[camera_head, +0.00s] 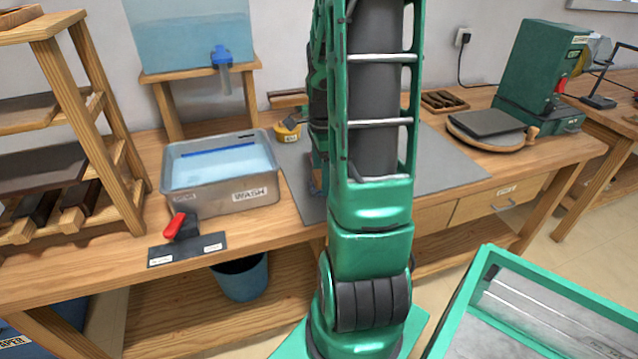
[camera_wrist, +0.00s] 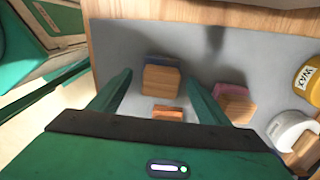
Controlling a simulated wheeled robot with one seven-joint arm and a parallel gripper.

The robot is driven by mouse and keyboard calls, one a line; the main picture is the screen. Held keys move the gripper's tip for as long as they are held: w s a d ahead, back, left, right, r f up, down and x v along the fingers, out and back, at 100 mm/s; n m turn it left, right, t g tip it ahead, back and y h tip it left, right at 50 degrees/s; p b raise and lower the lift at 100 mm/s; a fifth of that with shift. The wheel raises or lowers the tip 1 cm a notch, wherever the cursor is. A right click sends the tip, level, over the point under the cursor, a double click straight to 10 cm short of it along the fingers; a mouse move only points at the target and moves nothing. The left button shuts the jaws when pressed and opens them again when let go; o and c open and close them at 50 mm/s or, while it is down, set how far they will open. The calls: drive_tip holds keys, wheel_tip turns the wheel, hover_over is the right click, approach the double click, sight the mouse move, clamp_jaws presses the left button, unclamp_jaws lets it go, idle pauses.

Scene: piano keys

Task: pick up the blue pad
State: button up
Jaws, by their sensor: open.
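The blue pad (camera_wrist: 160,59) shows in the wrist view as a dark blue strip along the far edge of a square wooden block (camera_wrist: 160,80), on the grey mat (camera_wrist: 120,40). My gripper (camera_wrist: 158,77) is open and empty, with one green finger to the left of this block and one to the right. I cannot tell how high the fingers are above the mat. A small orange-brown block (camera_wrist: 168,112) lies nearer, between the fingers. A wooden block with a pink pad (camera_wrist: 236,90) is just right of the right finger. In the head view my arm hides the gripper.
A yellow wax tub (camera_wrist: 307,80) and a white round item (camera_wrist: 290,130) are at the right in the wrist view. In the head view, a wash tray (camera_head: 222,196) stands left of the mat and a green machine (camera_head: 540,75) far right. The mat's right part (camera_head: 450,160) is clear.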

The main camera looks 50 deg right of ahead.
drive_tip(key=shift+f, duration=0.8)
drive_tip(key=shift+c, duration=0.3)
drive_tip(key=c, duration=1.1)
wheel_tip(320, 180, up, 10)
drive_tip(key=shift+r, duration=0.1)
